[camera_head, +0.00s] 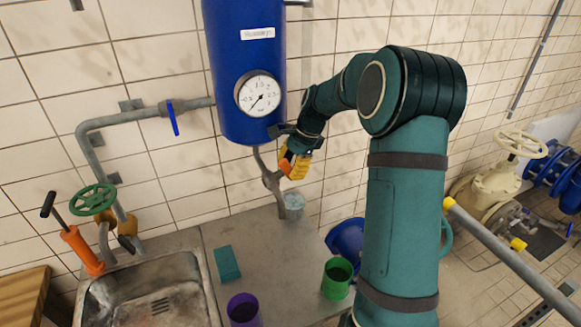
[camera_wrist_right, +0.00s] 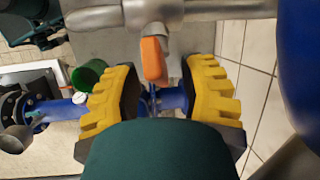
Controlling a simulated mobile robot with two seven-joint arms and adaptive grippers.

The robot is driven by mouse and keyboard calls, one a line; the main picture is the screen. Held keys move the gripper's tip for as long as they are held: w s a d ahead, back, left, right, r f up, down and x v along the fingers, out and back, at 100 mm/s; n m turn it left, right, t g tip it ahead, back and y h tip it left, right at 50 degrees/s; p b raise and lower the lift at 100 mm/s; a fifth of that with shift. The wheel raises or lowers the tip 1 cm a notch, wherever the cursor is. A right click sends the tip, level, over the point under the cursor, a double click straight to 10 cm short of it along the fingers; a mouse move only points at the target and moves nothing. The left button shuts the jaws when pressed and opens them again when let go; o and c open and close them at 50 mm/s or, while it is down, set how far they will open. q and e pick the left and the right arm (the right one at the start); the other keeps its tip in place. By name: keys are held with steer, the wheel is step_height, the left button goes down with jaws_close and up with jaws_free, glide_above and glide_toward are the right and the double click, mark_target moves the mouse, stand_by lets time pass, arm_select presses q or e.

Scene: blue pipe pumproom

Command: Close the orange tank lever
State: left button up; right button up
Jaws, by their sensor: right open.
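The orange lever (camera_wrist_right: 153,60) sits on a grey pipe below the blue tank (camera_head: 240,70). In the wrist view it lies between the yellow fingers of my right gripper (camera_wrist_right: 164,78), with a gap on each side. My right gripper (camera_head: 295,163) is open just under the tank in the head view, where its fingers hide most of the lever. A bit of orange (camera_head: 285,166) shows there at the fingers. My left gripper is in neither view.
A pale cup (camera_head: 293,205) stands on the counter below the gripper. A green cup (camera_head: 337,278), a purple cup (camera_head: 243,309) and a teal sponge (camera_head: 227,263) are nearer. A sink (camera_head: 190,270) is at the left. The tiled wall is close behind.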

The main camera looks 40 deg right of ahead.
steer(key=shift+d+r, duration=0.1)
steer(key=shift+r, duration=0.25)
steer(key=s+d+r, duration=0.2)
steer(key=s+d, duration=0.6)
steer(key=d, duration=0.2)
steer(key=o, duration=1)
steer(key=shift+s+a+f+n, duration=0.15)
steer(key=shift+a+f+n, duration=0.05)
steer(key=shift+a+n, duration=0.1)
steer(key=s+a+f+n+t+y+b, duration=0.1)
steer(key=s+a+n+t+y+b, duration=0.3)
steer(key=n+t, duration=0.45)
steer(key=w+a+n+t, duration=0.1)
steer(key=w+a, duration=0.1)
steer(key=w, duration=0.2)
steer(key=w+a+f+n+t, duration=0.1)
steer(key=w+a, duration=0.1)
steer(key=w, duration=0.2)
steer(key=w+a+n+t, duration=0.1)
steer(key=w+a, duration=0.1)
steer(key=w, duration=0.3)
steer(key=shift+a+f+n+t+h, duration=0.1)
steer(key=shift+f+n+t+h, duration=0.15)
steer(key=shift+f+n+h, duration=0.1)
